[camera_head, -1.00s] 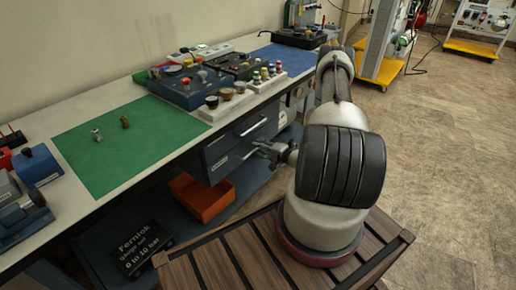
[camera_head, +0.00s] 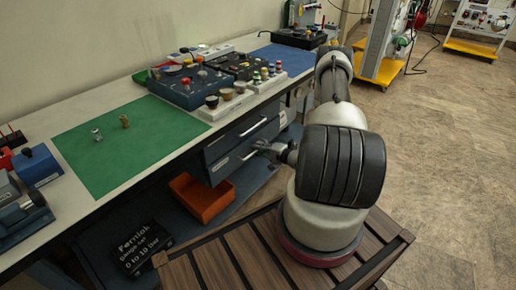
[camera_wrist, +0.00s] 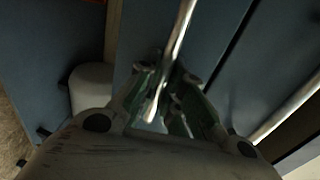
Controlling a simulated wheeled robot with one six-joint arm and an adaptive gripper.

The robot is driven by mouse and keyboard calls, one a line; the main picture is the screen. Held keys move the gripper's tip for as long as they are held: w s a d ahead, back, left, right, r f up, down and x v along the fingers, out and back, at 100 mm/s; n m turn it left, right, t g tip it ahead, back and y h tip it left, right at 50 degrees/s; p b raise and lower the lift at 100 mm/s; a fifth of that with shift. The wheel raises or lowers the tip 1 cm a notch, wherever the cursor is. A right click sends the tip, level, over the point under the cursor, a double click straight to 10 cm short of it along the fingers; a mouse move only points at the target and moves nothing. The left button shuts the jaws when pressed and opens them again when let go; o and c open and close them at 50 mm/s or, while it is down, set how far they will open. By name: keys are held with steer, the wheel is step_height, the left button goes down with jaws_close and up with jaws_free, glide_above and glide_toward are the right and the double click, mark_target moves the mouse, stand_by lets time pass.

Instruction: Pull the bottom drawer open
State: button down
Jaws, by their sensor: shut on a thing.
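The bottom drawer (camera_head: 220,168) is the lower of two blue-grey drawers under the bench, with a pale bar handle (camera_head: 244,157). It looks shut or nearly so. My gripper (camera_head: 262,147) is at the right end of this handle. In the wrist view the handle (camera_wrist: 181,30) runs down between the green-lined fingers of my gripper (camera_wrist: 168,100), which are shut on it near its end. The drawer front (camera_wrist: 140,30) lies behind the fingers.
The upper drawer (camera_head: 225,143) is just above, with its own handle (camera_head: 253,127). An orange bin (camera_head: 203,198) sits on the lower shelf beneath the drawers. A black box (camera_head: 140,248) stands to its left. The tiled floor (camera_head: 440,160) on the right is clear.

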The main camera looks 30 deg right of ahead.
steer(key=f+v, duration=0.3)
steer(key=v, duration=1.2)
steer(key=s+f+v, duration=0.1)
steer(key=f+v, duration=0.2)
steer(key=v, duration=1.3)
steer(key=shift+s+d+f, duration=0.25)
steer(key=shift+s+f, duration=0.05)
steer(key=shift+s, duration=0.1)
steer(key=c, duration=1.5)
jaws_free()
steer(key=shift+c, duration=0.2)
steer(key=v, duration=1.2)
